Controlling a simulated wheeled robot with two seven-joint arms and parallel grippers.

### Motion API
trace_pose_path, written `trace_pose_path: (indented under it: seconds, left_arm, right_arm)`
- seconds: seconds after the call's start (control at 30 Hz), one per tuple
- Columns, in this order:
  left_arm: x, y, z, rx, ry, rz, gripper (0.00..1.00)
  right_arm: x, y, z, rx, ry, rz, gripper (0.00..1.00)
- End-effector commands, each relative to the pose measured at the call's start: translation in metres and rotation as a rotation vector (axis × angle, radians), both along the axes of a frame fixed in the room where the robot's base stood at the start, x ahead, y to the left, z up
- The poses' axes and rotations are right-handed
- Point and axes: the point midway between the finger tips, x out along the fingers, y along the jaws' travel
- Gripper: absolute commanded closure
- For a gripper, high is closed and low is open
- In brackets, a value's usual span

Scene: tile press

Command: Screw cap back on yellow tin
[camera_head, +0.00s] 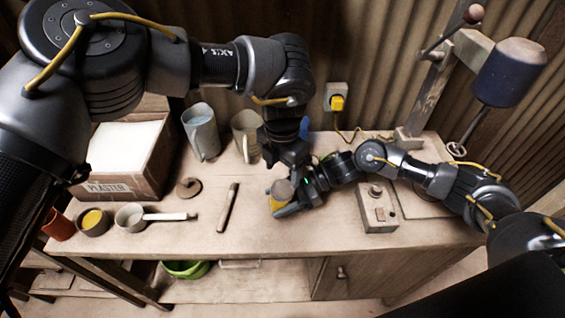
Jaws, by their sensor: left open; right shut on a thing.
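The small yellow tin (275,203) stands near the middle of the workbench, partly covered by my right gripper. A round grey-brown cap (283,188) shows on top of it; I cannot tell whether it is screwed down. My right gripper (290,204) comes in from the right and is shut on the tin, low at the bench. My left gripper (290,172) points down just behind and above the tin and cap. It is open, but its fingertips are mostly hidden in the dark overlap with the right gripper.
A plaster box (127,188), a grey jug (201,132) and a beige jug (245,135) stand at back left. A red cup (60,225), yellow-filled bowl (93,221), ladle (130,217) and wooden tool (228,207) lie left. A button box (377,211) and press (422,100) stand right.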

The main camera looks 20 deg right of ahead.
Motion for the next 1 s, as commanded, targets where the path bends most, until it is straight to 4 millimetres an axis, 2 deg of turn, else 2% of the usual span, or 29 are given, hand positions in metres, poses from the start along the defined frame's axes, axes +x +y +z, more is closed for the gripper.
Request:
trace_pose_path:
  seconds: [0.2, 0.4, 0.8, 0.83, 1.0]
  left_arm:
    - [-0.001, 0.0, -0.034, 0.001, 0.003, 0.0, 0.36]
    - [-0.001, 0.0, -0.055, 0.001, 0.003, 0.0, 0.36]
    - [0.0, 0.0, -0.062, -0.001, 0.001, 0.0, 0.36]
    - [0.0, 0.0, -0.062, -0.001, 0.001, 0.0, 0.38]
    - [0.0, 0.0, -0.061, -0.001, 0.001, 0.0, 0.6]
  right_arm:
    - [0.0, 0.0, 0.001, 0.001, -0.001, 0.0, 1.0]
    - [0.0, 0.0, 0.001, 0.001, -0.001, 0.0, 1.0]
    - [0.0, 0.0, 0.001, 0.001, -0.001, -0.001, 1.0]
    - [0.0, 0.0, 0.001, 0.001, -0.001, -0.001, 1.0]
    - [0.0, 0.0, 0.001, 0.001, -0.001, -0.001, 1.0]
